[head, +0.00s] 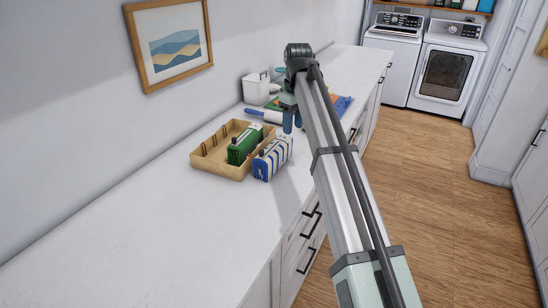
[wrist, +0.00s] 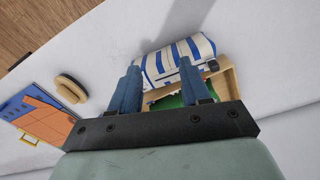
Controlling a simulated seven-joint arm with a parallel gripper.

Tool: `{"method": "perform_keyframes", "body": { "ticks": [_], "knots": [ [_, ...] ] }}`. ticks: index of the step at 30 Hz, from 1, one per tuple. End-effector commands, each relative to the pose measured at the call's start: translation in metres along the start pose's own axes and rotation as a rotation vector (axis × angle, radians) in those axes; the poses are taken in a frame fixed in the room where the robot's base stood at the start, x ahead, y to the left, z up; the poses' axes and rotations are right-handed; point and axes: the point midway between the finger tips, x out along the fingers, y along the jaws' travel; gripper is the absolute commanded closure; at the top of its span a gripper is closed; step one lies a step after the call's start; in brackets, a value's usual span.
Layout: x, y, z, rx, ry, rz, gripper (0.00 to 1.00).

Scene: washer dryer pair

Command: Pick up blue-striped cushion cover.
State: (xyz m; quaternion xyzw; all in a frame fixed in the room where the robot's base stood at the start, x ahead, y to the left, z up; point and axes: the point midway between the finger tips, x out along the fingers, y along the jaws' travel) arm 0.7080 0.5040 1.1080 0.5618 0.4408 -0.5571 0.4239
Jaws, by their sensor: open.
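The blue-striped cushion cover (head: 272,160) is a white, folded, block-like bundle with blue stripes. It lies on the white counter against the front right side of a wooden tray (head: 205,163). In the wrist view the cushion cover (wrist: 176,60) lies just beyond my fingertips. My gripper (head: 292,122) is open and empty, with blue fingers pointing down above the counter, behind and to the right of the cover in the head view. In the wrist view my gripper (wrist: 160,68) has its fingers spread, with the cover showing between and past the tips.
A green folded bundle (head: 243,145) sits in the tray beside the cover. A blue-handled roller (head: 262,115), a white container (head: 256,89) and an orange-and-blue board (wrist: 40,118) with a tan brush (wrist: 71,88) are nearby. The near counter is clear.

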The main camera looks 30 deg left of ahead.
Motion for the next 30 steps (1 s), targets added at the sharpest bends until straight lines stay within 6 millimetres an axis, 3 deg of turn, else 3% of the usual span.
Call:
{"method": "perform_keyframes", "body": {
  "ticks": [3, 6, 13, 20, 30],
  "knots": [
    [-0.03, -0.041, -0.027, -0.107, -0.008, 0.007, 0.53],
    [-0.047, -0.066, -0.04, -0.169, -0.014, 0.011, 0.53],
    [-0.059, -0.089, -0.049, -0.228, -0.022, 0.013, 0.53],
    [-0.037, -0.09, -0.048, -0.228, -0.023, 0.012, 0.53],
    [0.017, -0.088, -0.047, -0.227, -0.023, 0.012, 0.53]
  ]
}}
